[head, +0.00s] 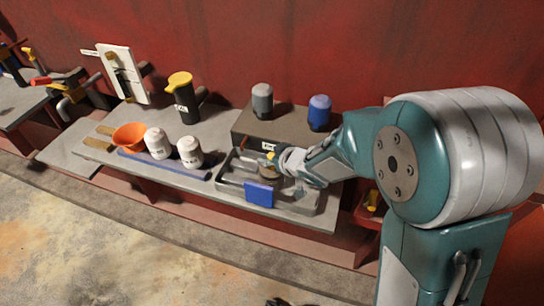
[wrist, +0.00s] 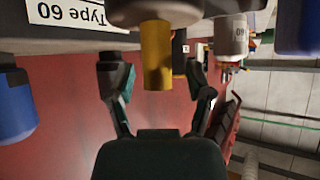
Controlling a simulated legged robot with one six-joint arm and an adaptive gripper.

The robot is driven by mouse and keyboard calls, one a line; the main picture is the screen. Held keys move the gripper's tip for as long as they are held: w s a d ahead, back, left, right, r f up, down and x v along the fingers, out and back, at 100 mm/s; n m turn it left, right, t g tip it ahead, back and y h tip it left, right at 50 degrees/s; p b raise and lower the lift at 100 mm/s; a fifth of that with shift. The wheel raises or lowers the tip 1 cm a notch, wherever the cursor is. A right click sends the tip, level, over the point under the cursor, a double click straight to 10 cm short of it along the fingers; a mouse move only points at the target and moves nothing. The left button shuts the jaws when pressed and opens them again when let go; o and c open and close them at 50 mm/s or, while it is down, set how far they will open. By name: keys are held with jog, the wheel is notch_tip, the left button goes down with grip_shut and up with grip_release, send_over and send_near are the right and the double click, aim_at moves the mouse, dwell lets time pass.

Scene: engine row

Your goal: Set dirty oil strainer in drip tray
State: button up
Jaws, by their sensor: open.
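The dirty oil strainer (head: 268,171) looks like a short tan-grey body with a yellow grip on top. It appears to stand inside the grey drip tray (head: 225,173), near its middle. My gripper (head: 280,157) is at the strainer's top, coming in from the right. In the wrist view, the strainer's yellow grip (wrist: 157,60) stands between the two spread fingers of my gripper (wrist: 155,82), with a visible gap on each side. The strainer's wide grey body shows at the top edge of that view. My gripper hides part of the tray's right side in the head view.
A blue plate (head: 259,194) is on the tray's front. Behind it, a dark box (head: 245,124) bears a grey filter (head: 262,101) and a blue filter (head: 320,112). Two white filters (head: 158,143), an orange funnel (head: 130,136) and a yellow-topped jug (head: 185,98) stand left.

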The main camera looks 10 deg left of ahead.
jog(key=v, duration=1.2)
jog(key=s+d+r+m+t+h, duration=0.1)
jog(key=d+r+m+t+h, duration=0.2)
jog(key=d, duration=0.5)
jog(key=s+d+r+m+h, duration=0.1)
jog(key=d+r+m+h, duration=0.3)
jog(key=d+r+h, duration=0.3)
jog(key=s+d+m+g+y, duration=0.1)
jog(key=s+d+m+g, duration=0.1)
jog(key=s, duration=1.3)
jog(key=d+g, duration=0.1)
jog(key=g, duration=0.1)
jog(key=shift+f+m+g+y, duration=0.3)
jog(key=shift+g, duration=0.1)
